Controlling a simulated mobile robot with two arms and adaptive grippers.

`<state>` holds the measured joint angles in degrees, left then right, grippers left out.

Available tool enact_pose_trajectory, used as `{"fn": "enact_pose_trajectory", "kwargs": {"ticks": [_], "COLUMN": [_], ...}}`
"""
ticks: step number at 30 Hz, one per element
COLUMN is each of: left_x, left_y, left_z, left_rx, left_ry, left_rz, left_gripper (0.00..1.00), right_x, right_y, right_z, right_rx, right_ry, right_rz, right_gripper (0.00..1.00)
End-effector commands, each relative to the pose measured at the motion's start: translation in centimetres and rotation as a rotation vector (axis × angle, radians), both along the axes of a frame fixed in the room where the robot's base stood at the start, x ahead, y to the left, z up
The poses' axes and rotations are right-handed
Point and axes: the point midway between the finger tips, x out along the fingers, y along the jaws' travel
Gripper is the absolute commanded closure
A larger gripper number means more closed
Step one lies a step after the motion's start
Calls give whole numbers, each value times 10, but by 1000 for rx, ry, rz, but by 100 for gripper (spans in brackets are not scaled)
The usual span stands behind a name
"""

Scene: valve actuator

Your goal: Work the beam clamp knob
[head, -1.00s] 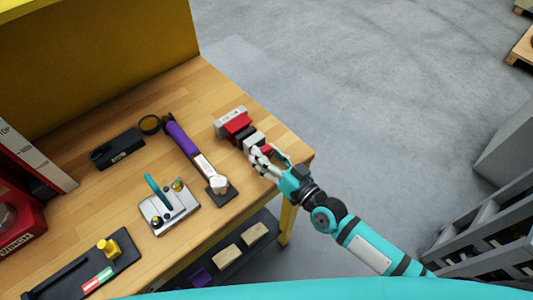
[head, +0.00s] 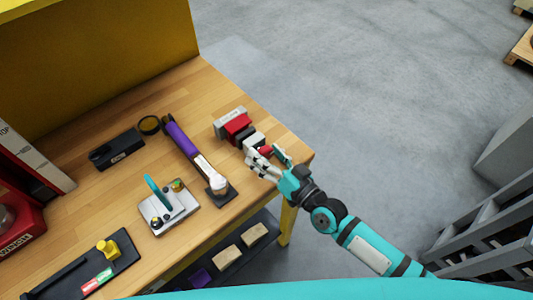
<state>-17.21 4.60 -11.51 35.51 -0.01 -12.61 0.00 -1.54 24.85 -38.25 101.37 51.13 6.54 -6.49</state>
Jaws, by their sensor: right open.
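The beam clamp (head: 235,125) appears to be the red and grey device near the right edge of the wooden table, with a light grey block at its far end and a dark and pale section towards me. A red knob (head: 265,151) shows at its near end, partly hidden by my right gripper. My right gripper (head: 268,161) is open, with its fingers around or beside the knob; I cannot tell whether they touch it. My left gripper is not in view.
On the wooden table (head: 120,195) stand a purple-handled tool (head: 180,137), a metal plate with a teal lever (head: 167,208), a black box (head: 117,149) and a black tray with a yellow knob (head: 108,248). A lower shelf holds pale blocks (head: 226,256). Floor lies open beyond the right edge.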

Motion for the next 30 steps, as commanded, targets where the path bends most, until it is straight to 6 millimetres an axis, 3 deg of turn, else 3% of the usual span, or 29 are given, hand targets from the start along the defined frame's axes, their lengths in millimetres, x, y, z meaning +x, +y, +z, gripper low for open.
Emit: {"fn": "enact_pose_trajectory", "kwargs": {"ticks": [8, 21, 30], "left_x": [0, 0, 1], "left_y": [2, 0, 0], "left_z": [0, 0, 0], "left_rx": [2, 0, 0], "left_ry": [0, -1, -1], "left_rz": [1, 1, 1], "left_gripper": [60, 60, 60], "right_x": [-9, -79, -97], "right_y": [-6, -57, -71], "right_z": [-1, -1, 0], "right_rx": [-3, -4, 0], "right_ry": [1, 2, 0], "right_rz": [0, 2, 0], "right_gripper": [29, 29, 29]}}
